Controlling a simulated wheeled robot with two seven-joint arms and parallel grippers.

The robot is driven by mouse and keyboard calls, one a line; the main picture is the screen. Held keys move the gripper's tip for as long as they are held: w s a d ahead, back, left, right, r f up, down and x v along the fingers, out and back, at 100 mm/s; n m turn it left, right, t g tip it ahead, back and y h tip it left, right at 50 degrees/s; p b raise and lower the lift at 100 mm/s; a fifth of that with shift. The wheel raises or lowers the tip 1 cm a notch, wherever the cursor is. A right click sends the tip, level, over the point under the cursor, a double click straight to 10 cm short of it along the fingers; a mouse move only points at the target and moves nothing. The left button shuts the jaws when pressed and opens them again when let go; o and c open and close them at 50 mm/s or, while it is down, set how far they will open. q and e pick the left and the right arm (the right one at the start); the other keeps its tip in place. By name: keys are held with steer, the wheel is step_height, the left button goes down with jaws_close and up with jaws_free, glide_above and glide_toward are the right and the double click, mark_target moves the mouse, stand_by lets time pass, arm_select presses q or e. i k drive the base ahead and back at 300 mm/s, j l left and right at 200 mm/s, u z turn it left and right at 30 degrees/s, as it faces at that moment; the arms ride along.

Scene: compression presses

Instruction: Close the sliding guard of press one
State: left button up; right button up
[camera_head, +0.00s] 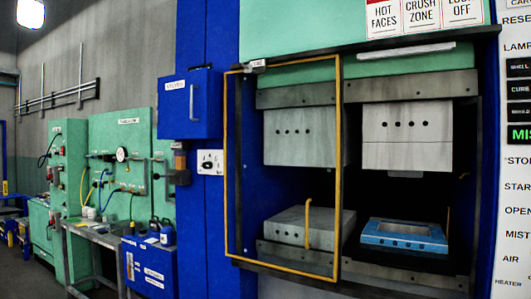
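The sliding guard (338,170) of the press is a yellow-framed panel with a see-through middle. It stands across the left half of the press opening, and the right half is uncovered. A short yellow upright handle (308,222) shows within the frame near its lower right. Behind the guard are a grey upper block (300,137) and a grey lower block (300,228). A small tag (258,64) sits at the top left of the guard; I cannot read it clearly. Neither of my grippers is in view.
In the uncovered half, a grey upper platen (407,130) hangs over a blue-framed mould (403,236). A blue cabinet box (190,104) and blue column stand left of the press. A white control panel (514,200) is at right. A bench and green equipment (127,160) are further left.

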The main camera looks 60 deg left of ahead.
mark_target(337, 56)
steer(key=u, duration=1.9)
